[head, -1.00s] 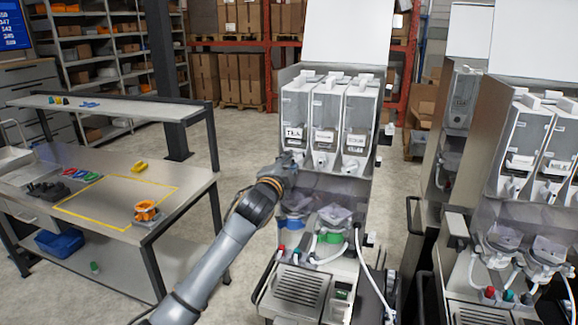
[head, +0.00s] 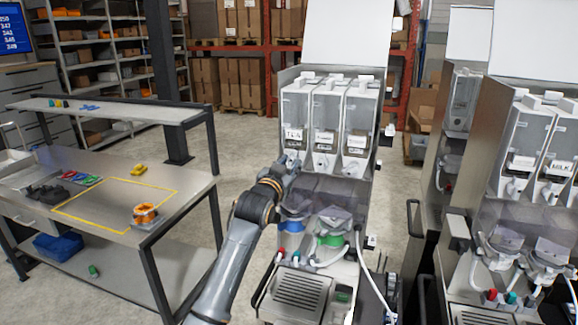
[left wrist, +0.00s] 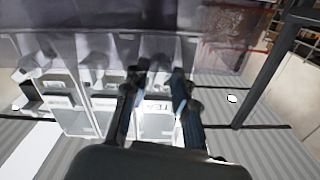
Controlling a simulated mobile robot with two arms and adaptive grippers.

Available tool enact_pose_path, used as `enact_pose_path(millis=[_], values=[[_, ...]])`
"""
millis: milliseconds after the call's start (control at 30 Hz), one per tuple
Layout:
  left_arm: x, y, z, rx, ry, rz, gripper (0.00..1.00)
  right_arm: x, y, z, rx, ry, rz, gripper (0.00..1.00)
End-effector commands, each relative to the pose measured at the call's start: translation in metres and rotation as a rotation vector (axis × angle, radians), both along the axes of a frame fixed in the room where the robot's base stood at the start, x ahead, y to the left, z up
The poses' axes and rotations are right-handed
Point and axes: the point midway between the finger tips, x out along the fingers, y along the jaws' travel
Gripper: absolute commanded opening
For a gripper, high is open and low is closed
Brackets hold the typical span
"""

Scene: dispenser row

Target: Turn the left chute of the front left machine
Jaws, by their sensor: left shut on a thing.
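The front left machine (head: 357,195) stands mid-picture in the head view, with three clear canisters side by side. Its left canister (head: 295,108) carries a TEA label, which also shows upside down in the left wrist view (left wrist: 156,106). My left gripper (head: 287,164) is at the bottom of this canister, where the left chute sits. It is shut on the left chute, which the fingers mostly hide. In the left wrist view the two dark fingers (left wrist: 155,82) stand on either side of the chute's place. The middle chute (head: 322,162) is free beside it. My right gripper is not in view.
Below are a blue-collared funnel (head: 291,226), a green-collared funnel (head: 331,240), white hoses and a drip grille (head: 300,289). Another machine (head: 520,200) stands at the right. A workbench (head: 190,190) is at the left, with open floor between.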

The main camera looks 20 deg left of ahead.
Motion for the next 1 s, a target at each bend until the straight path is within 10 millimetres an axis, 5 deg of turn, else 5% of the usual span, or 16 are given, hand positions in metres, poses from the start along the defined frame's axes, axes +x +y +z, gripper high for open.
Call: enact_pose_path(millis=[400,1000], values=[[0.0001,-0.0004,-0.002,-0.213,0.011,0.0,0.0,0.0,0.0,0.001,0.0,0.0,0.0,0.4],[0.0001,-0.0005,-0.0021,-0.249,0.013,0.0,0.0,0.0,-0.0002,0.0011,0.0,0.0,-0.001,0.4]])
